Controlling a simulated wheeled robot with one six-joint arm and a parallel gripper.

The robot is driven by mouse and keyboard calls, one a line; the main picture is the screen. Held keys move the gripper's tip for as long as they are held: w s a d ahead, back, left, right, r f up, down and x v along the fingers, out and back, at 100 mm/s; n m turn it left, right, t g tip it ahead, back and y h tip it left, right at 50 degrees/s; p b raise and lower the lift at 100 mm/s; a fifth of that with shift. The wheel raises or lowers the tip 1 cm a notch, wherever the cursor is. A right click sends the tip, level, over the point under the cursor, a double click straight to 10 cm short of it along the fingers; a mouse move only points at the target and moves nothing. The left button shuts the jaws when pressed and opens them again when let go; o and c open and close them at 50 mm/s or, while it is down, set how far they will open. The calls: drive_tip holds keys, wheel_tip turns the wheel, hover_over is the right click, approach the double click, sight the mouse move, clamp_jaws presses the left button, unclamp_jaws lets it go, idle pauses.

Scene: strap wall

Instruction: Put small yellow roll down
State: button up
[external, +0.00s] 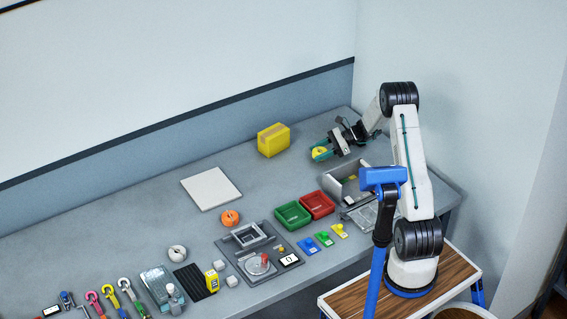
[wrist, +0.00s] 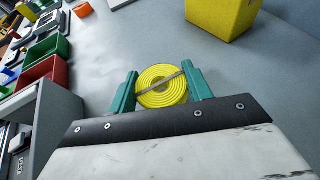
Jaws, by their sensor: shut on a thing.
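The small yellow roll (wrist: 161,87) is a coiled strap with a grey band across it. It sits between the two green fingers of my gripper (wrist: 160,90) in the wrist view. The fingers are shut on it from both sides. In the external view the yellow roll (external: 320,153) shows at the tip of my gripper (external: 322,152), over the back right part of the grey bench (external: 225,160). Whether the roll touches the bench or hangs a little above it I cannot tell.
A yellow box (external: 273,139) stands left of my gripper. A white square plate (external: 211,188) and an orange roll (external: 230,217) lie farther left.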

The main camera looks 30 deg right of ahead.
drive_tip(key=shift+f, duration=1.15)
drive_tip(key=shift+f, duration=0.15)
drive_tip(key=o, duration=1)
drive_tip(key=shift+c, duration=0.2)
